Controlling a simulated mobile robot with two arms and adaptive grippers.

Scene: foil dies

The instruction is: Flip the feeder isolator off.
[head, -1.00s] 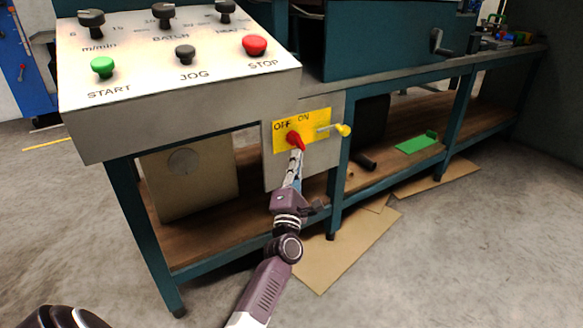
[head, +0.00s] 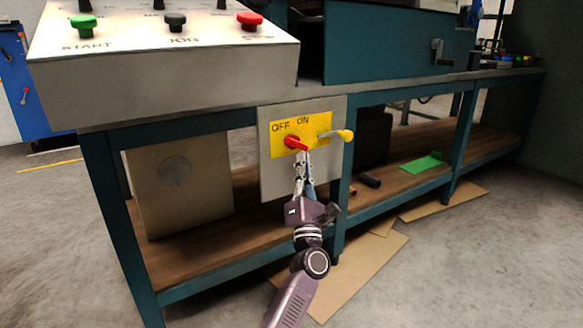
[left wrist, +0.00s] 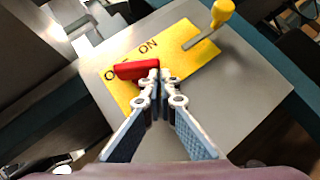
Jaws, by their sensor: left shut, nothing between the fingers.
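The feeder isolator is a grey plate (head: 268,180) with a yellow label (head: 283,152) marked OFF and ON. It hangs at the front of the bench. A metal lever with a yellow knob (head: 347,135) sticks out at the label's right. My left gripper (head: 304,155) is shut and empty. Its fingertips (left wrist: 161,76) are at the handle's right end, close to or touching it; contact is hard to tell. My right gripper is not in view.
A control panel (head: 170,85) with START, JOG and STOP buttons overhangs at upper left. Teal bench legs (head: 122,230) and a wooden lower shelf (head: 195,252) lie behind and below. Cardboard (head: 355,270) lies on the floor. A green piece (head: 422,163) sits on the shelf.

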